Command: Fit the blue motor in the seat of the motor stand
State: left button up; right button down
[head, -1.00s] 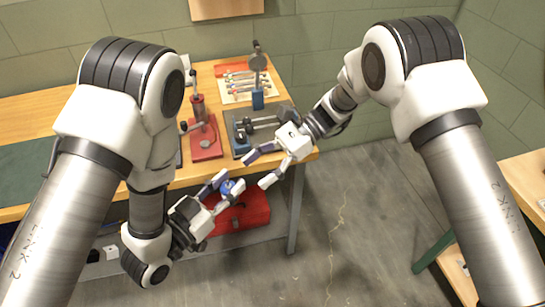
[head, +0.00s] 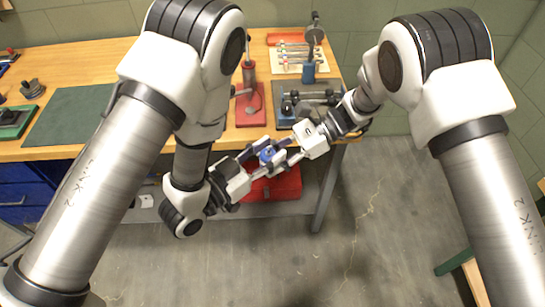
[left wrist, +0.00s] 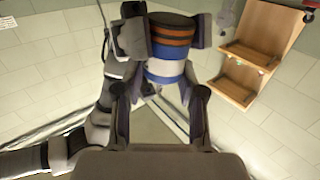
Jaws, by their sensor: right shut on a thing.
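The blue motor (head: 267,155) is held in the air in front of the bench, between my two grippers. In the left wrist view the motor (left wrist: 170,50) is a blue cylinder with copper-orange bands, upright in the picture. My right gripper (head: 281,153) is shut on it; its fingers (left wrist: 168,32) stand at both sides of it. My left gripper (head: 262,156) is open around the motor's near end, with a visible gap at one finger (left wrist: 122,112). I cannot tell surely which bench fixture is the motor stand.
The wooden bench (head: 85,62) carries a red-based press (head: 250,108), a grey plate with dark parts (head: 286,118), a tool rack (head: 290,66), a green mat (head: 70,116) and a green block (head: 12,122). A red box (head: 283,188) sits below.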

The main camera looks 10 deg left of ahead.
pick_arm(q)
jog(key=o, duration=0.4)
jog(key=shift+s+d, duration=0.1)
jog(key=shift+s, duration=0.05)
jog(key=shift+c, duration=0.2)
pick_arm(e)
jog(key=shift+w+a+r, duration=0.1)
jog(key=shift+w, duration=0.05)
